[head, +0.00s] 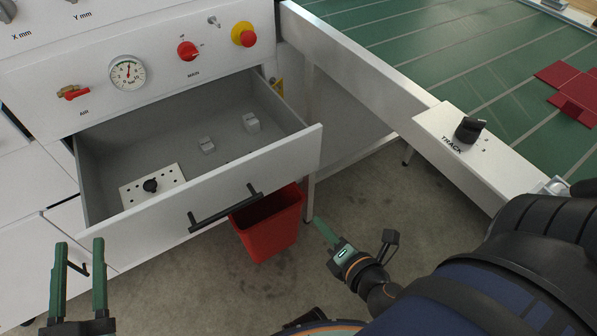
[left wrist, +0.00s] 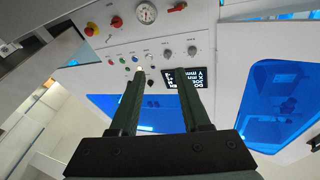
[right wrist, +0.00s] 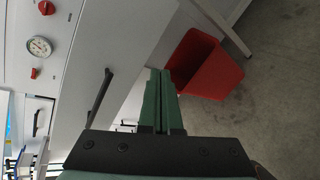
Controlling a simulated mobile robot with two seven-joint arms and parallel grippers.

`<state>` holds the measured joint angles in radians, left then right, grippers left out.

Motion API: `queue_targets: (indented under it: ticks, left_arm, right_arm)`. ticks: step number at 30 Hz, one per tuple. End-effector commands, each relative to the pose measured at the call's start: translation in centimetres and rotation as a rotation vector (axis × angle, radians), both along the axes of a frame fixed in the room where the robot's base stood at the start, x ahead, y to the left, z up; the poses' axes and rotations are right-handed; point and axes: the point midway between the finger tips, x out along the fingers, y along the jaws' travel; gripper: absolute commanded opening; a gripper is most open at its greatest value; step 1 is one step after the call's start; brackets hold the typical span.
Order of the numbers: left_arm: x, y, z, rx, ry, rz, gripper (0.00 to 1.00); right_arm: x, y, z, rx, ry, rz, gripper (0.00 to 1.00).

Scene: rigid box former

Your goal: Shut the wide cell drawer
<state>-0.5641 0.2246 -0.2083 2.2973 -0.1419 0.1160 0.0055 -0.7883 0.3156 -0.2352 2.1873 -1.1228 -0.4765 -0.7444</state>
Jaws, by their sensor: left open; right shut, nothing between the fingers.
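The wide drawer (head: 255,168) is pulled out below the control panel, with a white front and a dark bar handle (head: 225,208). Inside it lie a perforated plate with a black knob (head: 152,187) and two small grey blocks (head: 250,122). My right gripper (head: 322,226) is shut and empty, to the right of the drawer front and apart from it. In the right wrist view the handle (right wrist: 100,101) shows left of the shut fingers (right wrist: 158,82). My left gripper (head: 78,245) is open and empty, in front of the cabinet at lower left, left of the drawer handle.
A red bin (head: 270,225) stands on the floor below the drawer's right end. The panel above carries a gauge (head: 128,73), a red knob (head: 188,50) and an emergency button (head: 244,34). A green table with a TRACK box (head: 460,140) is at the right. Bare floor lies in front.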

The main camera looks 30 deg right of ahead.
Motion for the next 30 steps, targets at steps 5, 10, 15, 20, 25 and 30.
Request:
queue_targets:
  ticks: [5, 10, 15, 20, 25, 30]
  left_arm:
    - [-2.8, -0.9, 4.4, 0.000, -0.321, -0.059, 0.47]
    - [-5.8, -1.4, 7.6, -0.001, -0.522, -0.099, 0.47]
    - [-7.1, -1.6, 9.0, -0.001, -0.599, -0.115, 0.47]
    - [-7.2, -1.6, 9.6, 0.002, -0.605, -0.114, 0.47]
    - [-6.2, -1.4, 9.0, 0.006, -0.545, -0.097, 0.47]
    - [-3.7, -1.0, 6.0, 0.005, -0.384, -0.064, 0.47]
  right_arm:
    - [0.3, 0.1, 0.7, -0.565, -0.143, 0.181, 0.00]
    - [0.2, 0.9, 2.7, -0.937, -0.245, 0.263, 0.00]
    - [0.2, 1.4, 3.7, -1.083, -0.285, 0.285, 0.00]
    - [1.3, 1.4, 4.1, -1.096, -0.290, 0.284, 0.00]
    - [3.6, 1.4, 4.2, -1.093, -0.289, 0.283, 0.00]
    - [5.6, 1.4, 4.2, -1.090, -0.289, 0.283, 0.00]
